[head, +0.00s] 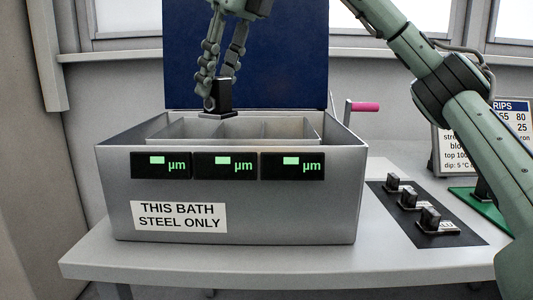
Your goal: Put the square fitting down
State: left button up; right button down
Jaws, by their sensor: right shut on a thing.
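My right gripper (222,88) comes down from the top of the view, on the arm that enters from the right. It is shut on a dark fitting, which I take to be the square fitting (223,97), with a blocky upper part and a flat base. The fitting is upright over the rear left part of the open grey bath (300,195). I cannot tell whether its base touches anything. The bath has inner compartments (262,128), whose floors are hidden by the front wall. My left gripper is not in view.
The bath's front has three "µm" displays (228,165) and a "THIS BATH STEEL ONLY" label (179,216). A blue lid (290,60) stands behind. Right are a pink-handled crank (364,106), a black mat (455,236) with three dark fittings (410,198), a green mat (482,207) and signs.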

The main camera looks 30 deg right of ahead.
jog(key=s+d+m+h, duration=0.1)
jog(key=s+d+m, duration=0.2)
jog(key=d, duration=0.8)
jog(key=w+d+f, duration=0.2)
jog(key=w+f, duration=0.1)
jog(key=w+d+f, duration=0.2)
jog(key=w+f, duration=0.1)
jog(key=f, duration=0.1)
jog(key=w+d+f+b, duration=0.1)
jog(key=w+d+f, duration=0.2)
jog(key=shift+w+f, duration=0.25)
jog(key=shift+f, duration=0.25)
jog(key=shift+a+f, duration=0.1)
jog(key=shift+f, duration=0.1)
jog(key=c, duration=1.2)
grip_release()
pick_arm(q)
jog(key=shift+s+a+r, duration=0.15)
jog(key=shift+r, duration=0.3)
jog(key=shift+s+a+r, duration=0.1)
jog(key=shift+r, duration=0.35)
